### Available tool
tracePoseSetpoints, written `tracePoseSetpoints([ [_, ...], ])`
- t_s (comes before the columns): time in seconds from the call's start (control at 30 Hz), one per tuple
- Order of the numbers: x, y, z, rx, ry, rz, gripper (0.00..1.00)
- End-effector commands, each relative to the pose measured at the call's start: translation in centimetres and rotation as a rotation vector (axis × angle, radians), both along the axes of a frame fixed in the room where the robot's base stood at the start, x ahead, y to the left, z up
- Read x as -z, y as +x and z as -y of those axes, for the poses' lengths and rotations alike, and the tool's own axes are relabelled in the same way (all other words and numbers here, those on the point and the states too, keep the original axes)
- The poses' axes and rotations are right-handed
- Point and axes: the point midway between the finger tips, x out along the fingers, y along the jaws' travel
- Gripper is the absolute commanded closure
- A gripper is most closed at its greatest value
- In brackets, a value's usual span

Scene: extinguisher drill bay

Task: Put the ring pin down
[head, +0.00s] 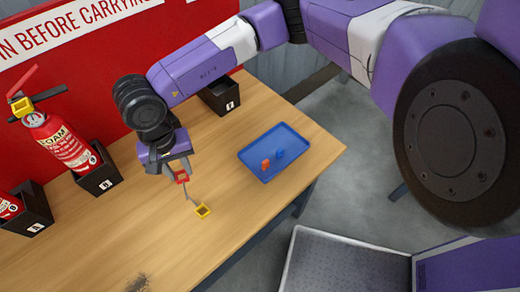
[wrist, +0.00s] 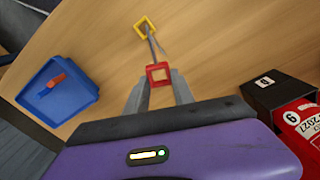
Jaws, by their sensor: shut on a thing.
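The ring pin is a thin grey rod with a yellow square ring (head: 203,211) at one end and a red square piece (head: 182,177) at the other. My gripper (head: 180,175) is shut on the red end, above the wooden table. In the wrist view the red square (wrist: 158,74) sits between my fingertips (wrist: 158,80), and the rod runs away from me to the yellow ring (wrist: 145,27). I cannot tell whether the yellow end touches the table.
A blue tray (head: 262,174) with a red and a blue piece in it lies right of my gripper. Fire extinguishers (head: 62,142) stand in black holders (head: 98,178) along the red back panel. An empty-looking black box (head: 220,96) stands at the back. The front table is mostly clear.

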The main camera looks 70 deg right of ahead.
Motion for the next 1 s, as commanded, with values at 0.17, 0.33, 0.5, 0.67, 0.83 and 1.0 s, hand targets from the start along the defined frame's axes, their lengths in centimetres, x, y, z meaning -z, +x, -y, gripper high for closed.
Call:
tracePoseSetpoints([
  [0.17,-2.8,-2.1,5.2,0.509,-0.007,0.004,1.00],
  [0.33,-5.7,-5.0,10.0,1.003,-0.017,0.003,1.00],
  [0.5,-8.5,-9.0,14.6,1.507,-0.026,-0.005,1.00],
  [0.67,-11.1,-13.6,18.6,1.988,-0.035,-0.017,1.00],
  [0.83,-13.4,-18.6,21.5,2.427,-0.040,-0.034,1.00],
  [1.0,-14.7,-21.8,22.9,2.699,-0.044,-0.050,1.00],
])
